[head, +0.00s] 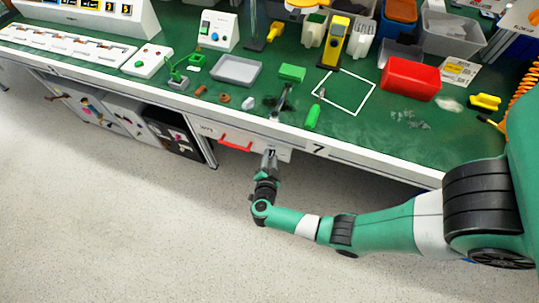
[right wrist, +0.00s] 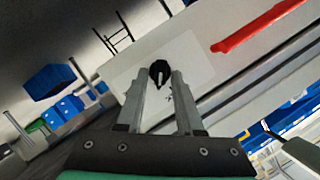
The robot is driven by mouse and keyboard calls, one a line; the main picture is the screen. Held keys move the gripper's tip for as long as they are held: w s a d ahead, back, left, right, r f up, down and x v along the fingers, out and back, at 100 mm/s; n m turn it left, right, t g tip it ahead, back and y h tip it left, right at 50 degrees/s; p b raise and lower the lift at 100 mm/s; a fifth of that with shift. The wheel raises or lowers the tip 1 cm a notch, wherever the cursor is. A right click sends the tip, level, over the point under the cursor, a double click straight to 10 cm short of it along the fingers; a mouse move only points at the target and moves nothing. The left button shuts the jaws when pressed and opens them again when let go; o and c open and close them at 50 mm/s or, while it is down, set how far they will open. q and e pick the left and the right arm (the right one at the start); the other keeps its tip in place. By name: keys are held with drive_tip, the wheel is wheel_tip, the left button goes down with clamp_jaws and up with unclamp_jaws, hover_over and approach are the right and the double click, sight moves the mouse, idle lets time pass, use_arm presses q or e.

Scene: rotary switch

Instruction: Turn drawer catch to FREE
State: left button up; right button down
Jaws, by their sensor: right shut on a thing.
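The drawer catch is a black knob (right wrist: 160,73) with a pale pointer line, on a light plate (right wrist: 197,62) on the drawer front. In the right wrist view the knob sits between the fingertips of my right gripper (right wrist: 160,80), which is shut on it. Small dark marks show on the plate beside the fingers, too small to read. In the head view my right gripper (head: 270,155) reaches up to the front under the bench edge and hides the knob. A red drawer handle (head: 236,143) is to its left; it also shows in the right wrist view (right wrist: 258,27). My left gripper is not in view.
The green bench top (head: 225,105) overhangs the drawer front. It carries a red bin (head: 410,79), a grey tray (head: 236,71) and a green-handled tool (head: 312,117). A dark cabinet (head: 172,130) stands under the bench to the left. The floor (head: 130,220) in front is clear.

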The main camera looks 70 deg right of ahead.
drive_tip(key=shift+s+f+m+t, duration=0.1)
drive_tip(key=shift+f+m+t, duration=0.1)
drive_tip(key=shift+m+t, duration=0.4)
drive_tip(key=shift+s+f+m+t+h+b, duration=0.1)
drive_tip(key=shift+f+m+t+h+b, duration=0.1)
drive_tip(key=shift+m+b, duration=0.3)
drive_tip(key=shift+f+m+t+h+b, duration=0.1)
drive_tip(key=shift+m+t+h+b, duration=0.1)
drive_tip(key=shift+m+b, duration=0.3)
drive_tip(key=shift+s+f+m+t+h+b, duration=0.1)
drive_tip(key=shift+m+t+h+b, duration=0.3)
drive_tip(key=shift+m+b, duration=0.9)
drive_tip(key=shift+m+t+h+b, duration=0.3)
drive_tip(key=shift+m+h+b, duration=0.2)
drive_tip(key=shift+m+b, duration=0.75)
drive_tip(key=c, duration=0.8)
unclamp_jaws()
drive_tip(key=shift+c, duration=0.2)
